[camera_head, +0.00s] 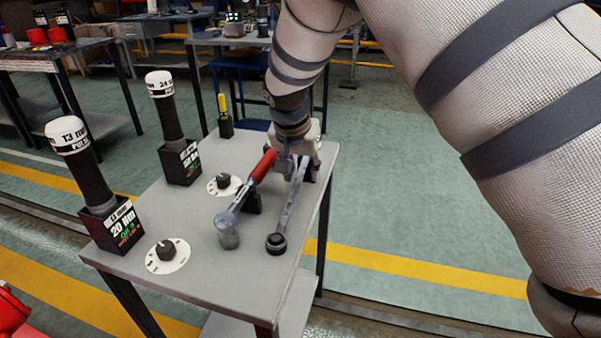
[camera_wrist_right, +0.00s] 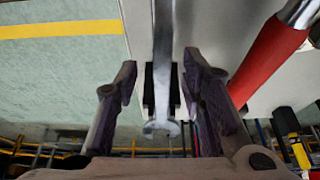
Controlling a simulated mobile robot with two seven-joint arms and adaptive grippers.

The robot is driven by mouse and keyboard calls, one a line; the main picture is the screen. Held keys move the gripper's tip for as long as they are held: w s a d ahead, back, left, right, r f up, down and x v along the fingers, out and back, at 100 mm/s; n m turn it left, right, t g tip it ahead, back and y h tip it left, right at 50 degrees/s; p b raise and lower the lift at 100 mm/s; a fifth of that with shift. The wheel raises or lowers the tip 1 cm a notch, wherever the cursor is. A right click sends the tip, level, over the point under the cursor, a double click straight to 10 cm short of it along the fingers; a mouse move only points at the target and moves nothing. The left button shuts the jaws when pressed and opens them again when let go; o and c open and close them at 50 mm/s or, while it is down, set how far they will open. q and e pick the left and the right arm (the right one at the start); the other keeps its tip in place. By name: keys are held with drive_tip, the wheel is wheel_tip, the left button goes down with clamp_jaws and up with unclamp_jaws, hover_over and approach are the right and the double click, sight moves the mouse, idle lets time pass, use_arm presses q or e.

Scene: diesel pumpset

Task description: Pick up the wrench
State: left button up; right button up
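The grey metal wrench (camera_head: 289,207) lies along the right side of the small table, its dark ring end toward the front. In the right wrist view the wrench (camera_wrist_right: 162,60) runs down the middle, with its open jaw end nearest the camera. My right gripper (camera_head: 303,158) is over the far end of the wrench. In the wrist view the right gripper (camera_wrist_right: 160,70) is open, with one finger on each side of the wrench and visible gaps between. The fingers hide part of its far end in the head view. My left gripper is not in view.
A red-handled tool (camera_head: 246,198) lies close beside the wrench, on its left. The table (camera_head: 215,268) also carries two black holders with white-capped tools (camera_head: 175,120), (camera_head: 90,180), two round dials (camera_head: 167,255), (camera_head: 224,184) and a yellow-handled tool (camera_head: 224,110). The floor right of it is clear.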

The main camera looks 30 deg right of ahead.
drive_tip(key=shift+x, duration=0.9)
drive_tip(key=shift+w, duration=0.1)
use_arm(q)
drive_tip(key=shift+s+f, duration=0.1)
use_arm(e)
drive_tip(key=shift+r, duration=0.1)
clamp_jaws()
wheel_tip(320, 180, up, 3)
drive_tip(key=shift+r, duration=0.1)
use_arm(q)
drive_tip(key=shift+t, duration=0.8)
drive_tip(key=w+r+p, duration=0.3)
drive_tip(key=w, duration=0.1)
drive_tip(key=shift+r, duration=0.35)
use_arm(e)
drive_tip(key=s+a+r, duration=0.4)
drive_tip(key=s+r, duration=0.6)
drive_tip(key=s, duration=0.3)
drive_tip(key=shift+s, duration=0.25)
drive_tip(key=shift+r, duration=0.15)
